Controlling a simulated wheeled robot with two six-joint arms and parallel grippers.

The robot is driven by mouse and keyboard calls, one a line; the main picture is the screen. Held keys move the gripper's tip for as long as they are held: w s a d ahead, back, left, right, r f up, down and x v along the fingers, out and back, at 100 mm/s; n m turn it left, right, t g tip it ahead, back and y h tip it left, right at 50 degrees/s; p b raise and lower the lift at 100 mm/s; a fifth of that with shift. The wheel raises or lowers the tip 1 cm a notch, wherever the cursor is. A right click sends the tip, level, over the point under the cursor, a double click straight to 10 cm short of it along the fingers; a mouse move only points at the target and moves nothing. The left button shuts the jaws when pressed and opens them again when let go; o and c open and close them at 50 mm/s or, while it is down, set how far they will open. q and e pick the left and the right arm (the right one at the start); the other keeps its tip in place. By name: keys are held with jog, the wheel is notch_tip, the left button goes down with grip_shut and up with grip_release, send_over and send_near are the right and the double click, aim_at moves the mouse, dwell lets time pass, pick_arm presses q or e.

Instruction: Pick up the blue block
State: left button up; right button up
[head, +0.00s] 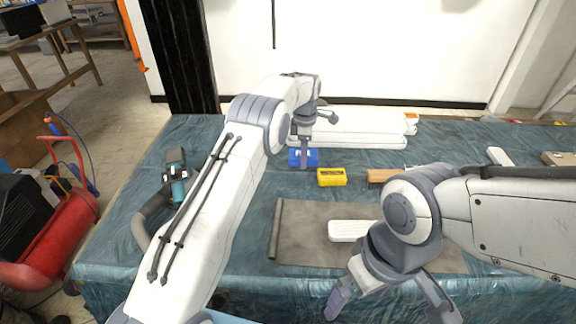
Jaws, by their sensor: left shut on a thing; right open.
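The blue block (311,159) lies on the table's blue cover, left of a yellow block and in front of stacked white pieces. My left gripper (304,161) reaches down over it from above and is shut on it; its finger hides part of the block. The block appears to be at table level; I cannot tell whether it is lifted. My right gripper (388,310) is open and empty at the front of the table, low in the view.
A yellow block (332,177) and a brown wooden block (384,176) lie right of the blue block. White stacked pieces (350,141) lie behind. A grey mat (300,222) bears a white piece (347,231). A teal power tool (177,178) is at left.

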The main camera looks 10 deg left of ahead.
aim_at(314, 153)
pick_arm(q)
jog(key=d+r, duration=0.1)
jog(key=w+d+r, duration=0.1)
jog(key=d, duration=0.1)
jog(key=shift+d+r, duration=0.1)
jog(key=shift+d, duration=0.05)
jog(key=shift+w+d+r+p, duration=0.1)
jog(key=shift+d+r+p, duration=0.5)
jog(key=shift+p, duration=0.55)
jog(key=shift+w+d+r+p, duration=0.1)
jog(key=shift+d+r+p, duration=0.15)
jog(key=shift+d+p, duration=0.7)
jog(key=shift+a, duration=0.15)
